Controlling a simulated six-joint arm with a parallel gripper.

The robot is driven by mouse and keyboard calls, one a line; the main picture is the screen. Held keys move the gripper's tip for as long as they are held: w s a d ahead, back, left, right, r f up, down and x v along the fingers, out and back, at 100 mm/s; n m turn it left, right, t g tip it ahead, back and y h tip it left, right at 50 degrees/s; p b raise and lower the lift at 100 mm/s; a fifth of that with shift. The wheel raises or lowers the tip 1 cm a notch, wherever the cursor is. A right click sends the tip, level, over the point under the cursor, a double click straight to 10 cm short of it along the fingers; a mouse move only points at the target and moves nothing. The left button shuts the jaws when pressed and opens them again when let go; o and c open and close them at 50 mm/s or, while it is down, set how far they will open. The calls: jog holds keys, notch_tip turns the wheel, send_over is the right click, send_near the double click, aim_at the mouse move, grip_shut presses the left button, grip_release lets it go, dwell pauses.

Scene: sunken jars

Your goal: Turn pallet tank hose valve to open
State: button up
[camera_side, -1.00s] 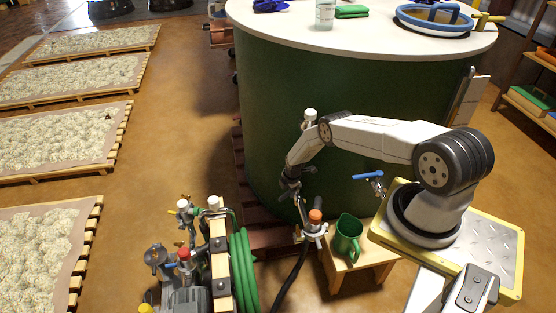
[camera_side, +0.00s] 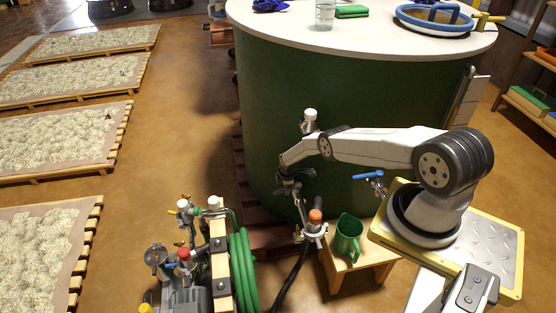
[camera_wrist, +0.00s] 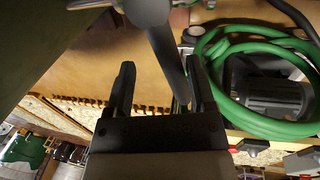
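The green tank (camera_side: 350,110) with a white lid stands on a reddish pallet (camera_side: 265,238). At its foot, a metal fitting with an orange top (camera_side: 315,216) joins a dark hose (camera_side: 291,275). My gripper (camera_side: 296,192) is low against the tank's front, just above this fitting. In the wrist view, my gripper (camera_wrist: 164,82) is open, with two dark fingers apart. A grey metal lever (camera_wrist: 167,55) runs from a rounded hub at the top down between the fingers, closer to the right one. I cannot tell whether it touches that finger. The valve's body is mostly out of this view.
A green jug (camera_side: 347,236) stands on a small wooden stool (camera_side: 362,268) to the right. A blue-handled tap (camera_side: 368,177) is above it. A pump with a green hose coil (camera_side: 243,270) stands to the left. Pallets of pale material (camera_side: 60,145) line the far left floor.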

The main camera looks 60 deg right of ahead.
jog(key=shift+w+r, duration=0.1)
jog(key=shift+r, duration=0.35)
jog(key=shift+s+a+r, duration=0.15)
jog(key=shift+s+r, duration=0.05)
jog(key=shift+r, duration=0.9)
jog(key=shift+s+a+r, duration=0.2)
jog(key=shift+r, duration=0.95)
jog(key=shift+s+a+r, duration=0.15)
jog(key=shift+s+r, duration=0.05)
jog(key=shift+r, duration=0.9)
jog(key=a+r+m, duration=0.1)
jog(key=a+r, duration=0.2)
jog(key=r, duration=0.4)
jog(key=w+a+r+m, duration=0.1)
jog(key=a+r, duration=0.3)
jog(key=r, duration=0.3)
jog(key=w+a+r+m, duration=0.1)
jog(key=a+r, duration=0.3)
jog(key=r, duration=0.3)
jog(key=shift+w+m+t+y, duration=0.2)
jog(key=shift+m+t+y, duration=0.1)
jog(key=shift+r, duration=0.1)
